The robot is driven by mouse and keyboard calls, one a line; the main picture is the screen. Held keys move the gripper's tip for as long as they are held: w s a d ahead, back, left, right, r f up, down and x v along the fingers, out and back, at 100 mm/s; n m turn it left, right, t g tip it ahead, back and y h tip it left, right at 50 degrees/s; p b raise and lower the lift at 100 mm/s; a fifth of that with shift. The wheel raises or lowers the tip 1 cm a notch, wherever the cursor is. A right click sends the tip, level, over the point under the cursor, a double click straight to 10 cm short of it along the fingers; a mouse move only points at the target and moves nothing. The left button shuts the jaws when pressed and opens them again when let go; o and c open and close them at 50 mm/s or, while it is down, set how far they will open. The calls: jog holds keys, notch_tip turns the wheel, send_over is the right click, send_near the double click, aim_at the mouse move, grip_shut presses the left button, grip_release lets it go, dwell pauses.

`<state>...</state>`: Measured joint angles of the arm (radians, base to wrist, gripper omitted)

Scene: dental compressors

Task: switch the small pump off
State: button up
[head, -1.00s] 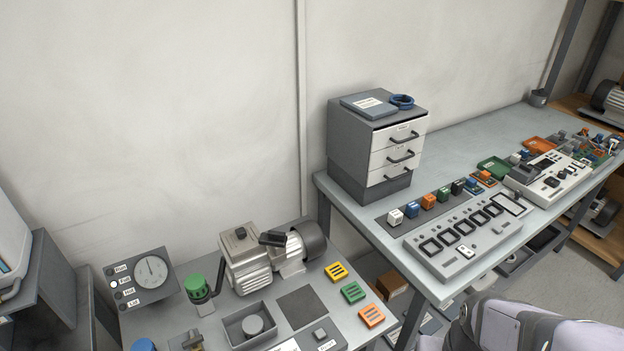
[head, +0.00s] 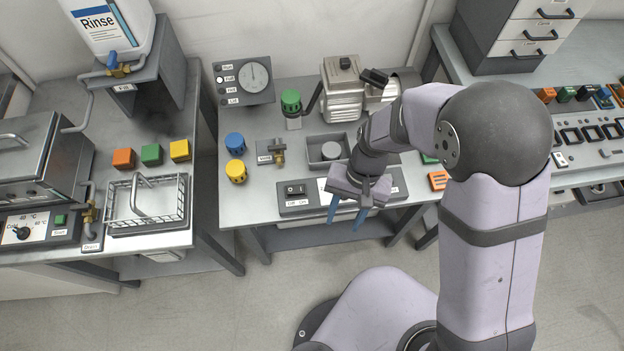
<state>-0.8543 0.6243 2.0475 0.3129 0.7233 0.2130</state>
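A small silver pump (head: 343,97) with a dark motor stands at the back of the middle bench. A dark switch box (head: 295,190) with a black rocker and a white label strip sits at that bench's front edge; the label is too small to read surely. A second labelled grey box at the front edge is partly hidden behind my arm. My arm hides part of the bench right of the pump.
A gauge panel (head: 243,81), a green-capped part (head: 291,101), blue (head: 234,141) and yellow (head: 236,171) knobs, a brass valve (head: 279,151) and an open grey tray (head: 325,139) crowd the bench. A wire basket (head: 147,203) stands on the left bench.

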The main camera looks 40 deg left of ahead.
aim_at(300, 189)
jog(key=w+a+r+m+y, duration=0.1)
jog(key=w+a+r+m, duration=0.1)
jog(key=a+m, duration=0.3)
jog(key=w+a+r+m+y, duration=0.1)
jog(key=w+a+m+y, duration=0.1)
jog(key=a+m, duration=0.4)
jog(key=shift+w+a+r+m+y, duration=0.2)
jog(key=shift+a+r+m+y, duration=0.15)
jog(key=shift+m, duration=0.85)
jog(key=shift+f, duration=0.1)
jog(key=shift+p+x, duration=0.6)
jog(key=shift+x, duration=2.95)
jog(key=shift+w, duration=0.1)
